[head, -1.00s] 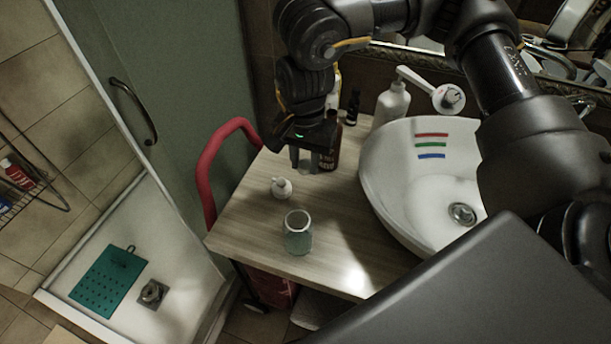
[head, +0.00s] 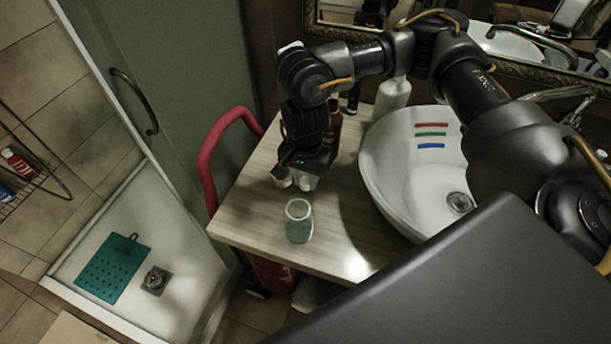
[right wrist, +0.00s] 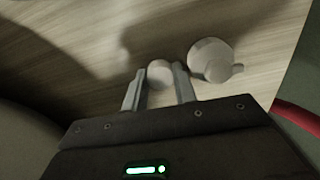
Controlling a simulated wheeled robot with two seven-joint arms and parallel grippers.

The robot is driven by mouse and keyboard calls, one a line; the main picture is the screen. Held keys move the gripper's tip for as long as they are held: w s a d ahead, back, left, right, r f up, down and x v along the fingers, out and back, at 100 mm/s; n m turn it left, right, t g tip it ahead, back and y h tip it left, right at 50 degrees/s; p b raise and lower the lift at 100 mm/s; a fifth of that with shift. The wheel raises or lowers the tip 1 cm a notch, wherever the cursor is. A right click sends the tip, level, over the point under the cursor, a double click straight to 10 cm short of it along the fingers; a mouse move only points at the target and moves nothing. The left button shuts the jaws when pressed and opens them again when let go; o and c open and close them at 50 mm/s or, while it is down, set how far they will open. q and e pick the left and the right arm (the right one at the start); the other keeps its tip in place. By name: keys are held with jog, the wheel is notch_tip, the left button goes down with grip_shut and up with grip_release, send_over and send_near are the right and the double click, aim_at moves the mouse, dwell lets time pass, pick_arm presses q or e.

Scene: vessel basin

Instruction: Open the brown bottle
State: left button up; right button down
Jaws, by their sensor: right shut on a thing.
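The brown bottle (head: 336,123) stands at the back of the wooden counter, mostly hidden behind my right arm; its top cannot be made out. My right gripper (head: 303,182) points down over the counter, in front and to the left of the bottle. It is shut on a small pale round piece, likely a cap, seen between the fingers in the right wrist view (right wrist: 160,74). A white pump head (head: 282,177) is beside the fingers; it also shows to their right in the right wrist view (right wrist: 210,60). My left gripper is not in view.
An open glass jar (head: 299,222) stands near the counter's front edge. A white basin (head: 395,195) fills the right side. A white dispenser (head: 391,97) and a small dark bottle (head: 353,100) stand behind. A red tubular handle (head: 206,160) borders the left edge. The counter's front is mostly clear.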

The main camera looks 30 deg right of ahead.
aim_at(306, 181)
jog(key=shift+f, duration=0.15)
jog(key=c, duration=1.4)
grip_release()
jog(key=shift+r, duration=0.35)
notch_tip(306, 181, up, 12)
jog(key=shift+f+b, duration=0.2)
jog(key=shift+b, duration=0.5)
jog(key=shift+s, duration=0.1)
